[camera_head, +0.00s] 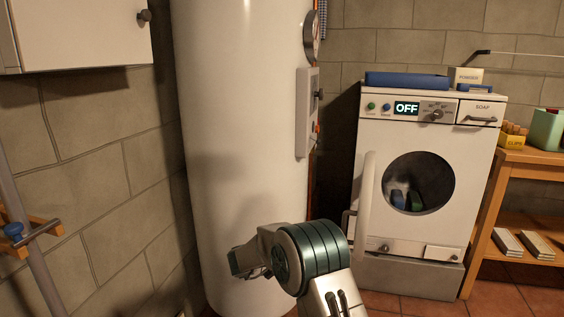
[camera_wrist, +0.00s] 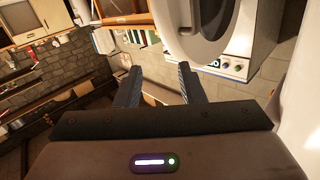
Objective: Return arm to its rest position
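My arm (camera_head: 312,262) reaches up from the bottom edge of the head view, bent in front of the white tank. The fingers of my gripper are not clearly seen there. In the wrist view my gripper (camera_wrist: 159,70) has its two dark fingers spread apart, with nothing between them. The wrist view is turned over, with the washing machine at its top right.
The washing machine (camera_head: 481,140) reads OFF; its door (camera_head: 367,200) stands open, with cloth in the drum. The white tank (camera_head: 235,120) rises close behind my arm. A wooden table (camera_head: 488,225) stands right, a wall cabinet (camera_head: 80,35) upper left.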

